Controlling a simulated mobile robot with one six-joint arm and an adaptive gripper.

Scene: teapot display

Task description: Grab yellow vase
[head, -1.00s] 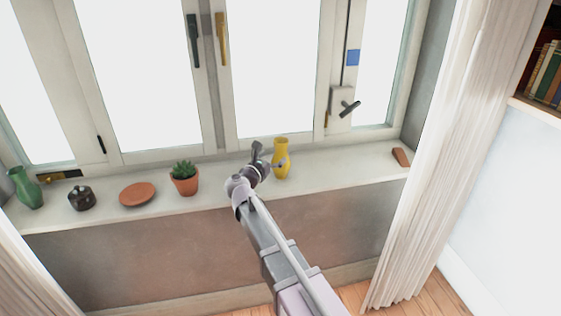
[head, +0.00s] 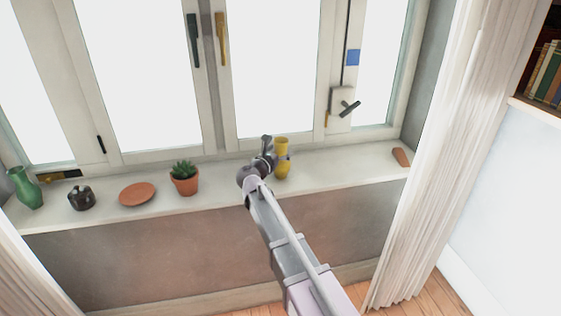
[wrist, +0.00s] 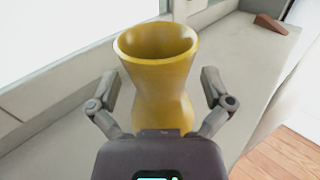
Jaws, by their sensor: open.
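The yellow vase (head: 283,160) stands upright on the window sill. It also fills the middle of the wrist view (wrist: 158,72), with its open rim towards me. My gripper (head: 284,157) is at the vase, reaching in from its left in the head view. In the wrist view my gripper (wrist: 160,82) is open, with one finger on each side of the vase's narrow middle. A gap shows between each fingertip and the vase. The vase's lower part is hidden behind the gripper body.
Left along the sill (head: 225,178) stand a potted succulent (head: 184,179), a terracotta dish (head: 138,194), a dark pot (head: 81,198) and a green vase (head: 26,188). A brown wedge (head: 401,157) lies at the right. Window panes rise behind; a curtain (head: 440,130) hangs right.

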